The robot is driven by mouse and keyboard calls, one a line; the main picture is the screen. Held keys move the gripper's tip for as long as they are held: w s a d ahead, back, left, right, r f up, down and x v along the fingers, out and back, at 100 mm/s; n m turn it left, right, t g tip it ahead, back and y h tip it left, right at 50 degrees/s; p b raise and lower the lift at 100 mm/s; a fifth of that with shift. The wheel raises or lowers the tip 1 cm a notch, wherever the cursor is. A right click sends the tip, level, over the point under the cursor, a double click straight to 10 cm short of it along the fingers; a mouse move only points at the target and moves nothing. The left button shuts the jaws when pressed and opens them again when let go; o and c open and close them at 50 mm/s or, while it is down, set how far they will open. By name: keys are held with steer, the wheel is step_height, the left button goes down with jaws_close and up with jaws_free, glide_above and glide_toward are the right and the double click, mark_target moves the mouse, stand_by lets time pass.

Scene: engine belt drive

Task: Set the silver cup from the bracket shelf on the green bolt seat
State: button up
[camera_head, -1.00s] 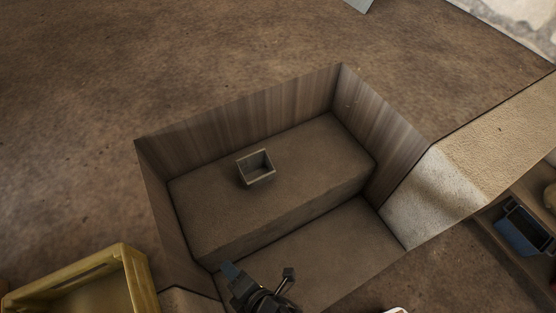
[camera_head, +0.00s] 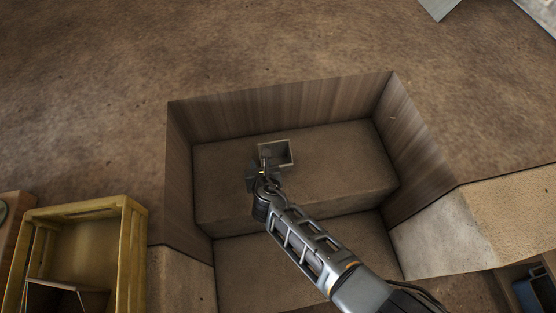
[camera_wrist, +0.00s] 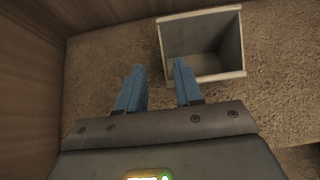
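A small square open-topped grey box, which looks like the silver cup (camera_head: 280,153), stands upright on the brown ledge (camera_head: 335,160) inside a wood-sided recess. In the wrist view the cup (camera_wrist: 208,40) is at the upper right, empty inside. My gripper (camera_head: 263,165) is at the cup's left side in the head view. In the wrist view its two blue fingers (camera_wrist: 159,66) are apart with nothing held between them. The right fingertip overlaps the cup's lower left corner; contact cannot be told. I see no green bolt seat.
Wood walls (camera_head: 285,105) close the recess at the back and sides. A lower floor (camera_head: 245,270) lies in front of the ledge. A yellow crate (camera_head: 128,255) stands at the lower left, and a blue container (camera_head: 535,292) is at the lower right. The ledge right of the cup is clear.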

steer(key=b+x, duration=0.2)
steer(key=x, duration=0.1)
steer(key=shift+w+d+f, duration=0.25)
steer(key=shift+w+d, duration=0.05)
steer(key=shift+w, duration=0.05)
steer(key=shift+b+x, duration=0.75)
steer(key=shift+x, duration=0.05)
steer(key=shift+a+r, duration=0.1)
steer(key=shift+r, duration=0.05)
jaws_close()
